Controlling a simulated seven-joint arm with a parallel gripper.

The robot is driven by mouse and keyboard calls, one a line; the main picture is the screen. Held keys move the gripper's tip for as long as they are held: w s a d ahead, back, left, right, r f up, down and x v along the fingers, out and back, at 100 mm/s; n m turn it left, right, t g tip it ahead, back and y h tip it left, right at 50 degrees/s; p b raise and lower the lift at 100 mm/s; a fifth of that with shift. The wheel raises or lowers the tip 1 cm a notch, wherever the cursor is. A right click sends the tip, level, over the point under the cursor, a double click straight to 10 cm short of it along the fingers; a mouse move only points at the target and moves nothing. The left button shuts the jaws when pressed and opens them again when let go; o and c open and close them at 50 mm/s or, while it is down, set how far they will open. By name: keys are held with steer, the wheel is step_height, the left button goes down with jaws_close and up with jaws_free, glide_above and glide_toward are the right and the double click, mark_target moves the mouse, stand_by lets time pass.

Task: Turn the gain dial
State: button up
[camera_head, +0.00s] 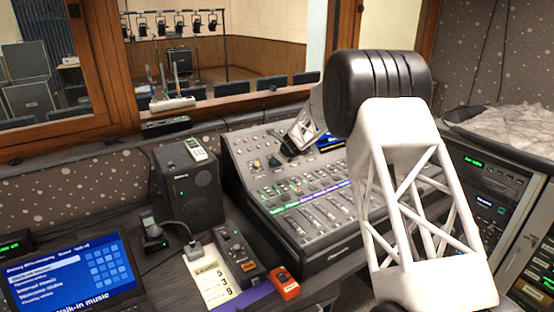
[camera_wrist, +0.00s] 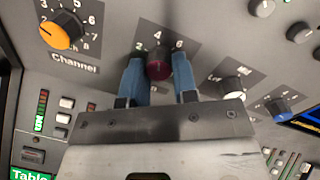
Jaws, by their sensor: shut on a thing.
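In the wrist view, a dark red dial (camera_wrist: 159,66) sits between the two blue fingers of my gripper (camera_wrist: 160,80). The fingers are shut on it, one on each side. Numbers 2, 4 and 6 show around its upper edge; any name label below it is hidden by the gripper. In the head view, my gripper (camera_head: 284,150) is down at the upper part of the mixing console (camera_head: 313,258), and the dial cannot be made out clearly there.
An orange dial (camera_wrist: 62,30) marked Channel is to the left in the wrist view. A white dial (camera_wrist: 232,88) and a blue dial (camera_wrist: 281,106) are close on the right. A black speaker (camera_head: 190,185) and a laptop (camera_head: 75,278) stand left of the console.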

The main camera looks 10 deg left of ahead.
steer(key=m, duration=0.4)
steer(key=shift+s+m+t, duration=0.1)
steer(key=shift+m+t, duration=0.2)
steer(key=shift+f+m, duration=0.1)
steer(key=shift+m, duration=1.9)
steer(key=o, duration=0.9)
steer(key=shift+s, duration=0.1)
steer(key=shift+v, duration=3.85)
steer(key=shift+s, duration=0.15)
